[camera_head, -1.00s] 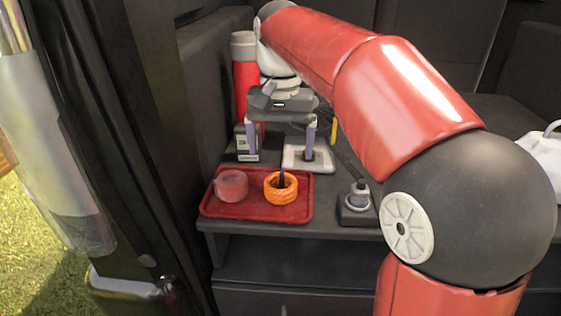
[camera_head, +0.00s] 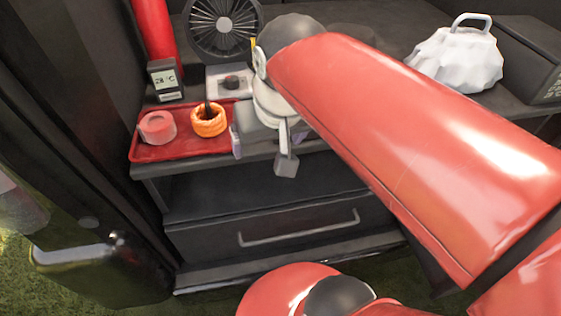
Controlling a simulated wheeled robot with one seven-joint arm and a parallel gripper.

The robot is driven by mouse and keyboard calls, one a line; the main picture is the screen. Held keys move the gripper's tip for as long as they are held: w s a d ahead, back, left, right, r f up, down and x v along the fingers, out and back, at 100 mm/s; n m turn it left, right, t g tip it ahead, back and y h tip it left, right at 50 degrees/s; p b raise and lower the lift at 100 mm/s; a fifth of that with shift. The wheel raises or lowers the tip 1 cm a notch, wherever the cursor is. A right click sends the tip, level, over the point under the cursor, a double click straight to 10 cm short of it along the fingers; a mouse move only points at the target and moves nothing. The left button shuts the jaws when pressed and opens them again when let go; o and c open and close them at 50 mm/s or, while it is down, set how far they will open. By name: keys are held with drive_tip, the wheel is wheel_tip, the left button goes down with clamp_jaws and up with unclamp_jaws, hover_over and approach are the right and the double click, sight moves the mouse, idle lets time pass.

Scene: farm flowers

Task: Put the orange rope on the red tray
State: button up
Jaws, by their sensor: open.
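The orange rope (camera_head: 209,120) is a coiled ring lying on the right part of the red tray (camera_head: 150,155), at the left of the worktop. A dark thing stands up from the middle of the coil. My gripper (camera_head: 262,150) is just right of the tray, near the worktop's front edge. It is open, apart from the rope, and seems empty. Its fingers are partly hidden by the wrist and by their angle.
A pinkish-red ring (camera_head: 158,127) sits on the tray, left of the rope. Behind are a small display (camera_head: 165,80), a white-grey pad (camera_head: 230,83) and a fan (camera_head: 223,25). A white bag (camera_head: 456,58) stands right. A drawer (camera_head: 290,228) is below.

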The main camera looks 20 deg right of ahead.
drive_tip(key=s+d+f+t, duration=0.1)
drive_tip(key=s+f, duration=0.3)
drive_tip(key=f, duration=0.1)
drive_tip(key=shift+d+n, duration=0.15)
drive_tip(key=shift+n, duration=0.15)
drive_tip(key=shift+s+f, duration=0.1)
